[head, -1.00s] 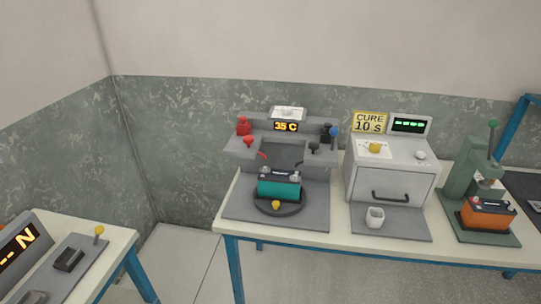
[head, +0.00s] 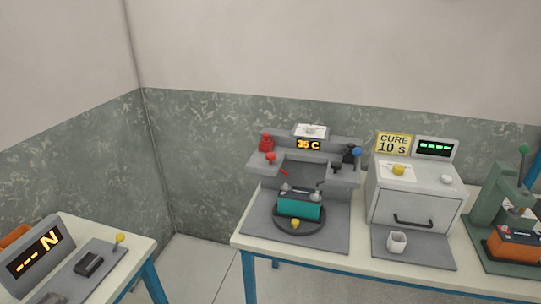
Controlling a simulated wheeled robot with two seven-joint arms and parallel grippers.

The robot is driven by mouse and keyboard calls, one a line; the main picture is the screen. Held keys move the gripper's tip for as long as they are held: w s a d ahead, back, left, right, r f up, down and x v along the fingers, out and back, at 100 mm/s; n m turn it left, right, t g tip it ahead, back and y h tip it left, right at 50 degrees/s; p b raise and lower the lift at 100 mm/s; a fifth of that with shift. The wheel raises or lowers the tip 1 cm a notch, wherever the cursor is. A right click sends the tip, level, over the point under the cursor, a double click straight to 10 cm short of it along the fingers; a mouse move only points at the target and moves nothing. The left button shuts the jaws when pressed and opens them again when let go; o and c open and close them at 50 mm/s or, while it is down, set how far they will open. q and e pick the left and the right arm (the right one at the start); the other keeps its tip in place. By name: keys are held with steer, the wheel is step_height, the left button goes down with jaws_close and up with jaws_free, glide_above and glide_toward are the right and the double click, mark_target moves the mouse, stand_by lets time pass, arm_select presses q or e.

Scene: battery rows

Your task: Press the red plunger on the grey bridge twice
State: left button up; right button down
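The grey bridge (head: 345,178) stands on a grey base plate at the left part of the long table, with a display reading "35 C". The red plunger (head: 271,157) stands up on the bridge's left arm. A larger red knob (head: 265,143) sits just behind it. A teal battery (head: 300,205) with a dark top rests on a round dark turntable (head: 312,227) under the bridge. A black plunger (head: 336,167) and a blue-topped lever (head: 357,152) are on the bridge's right side. Neither of my grippers is in view.
Right of the bridge is a grey oven (head: 413,196) with a "CURE 10 S" sign (head: 393,143) and a white cup (head: 397,241) in front. A green press (head: 500,210) with an orange battery (head: 513,246) is farther right. A separate table at left holds a display (head: 38,258).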

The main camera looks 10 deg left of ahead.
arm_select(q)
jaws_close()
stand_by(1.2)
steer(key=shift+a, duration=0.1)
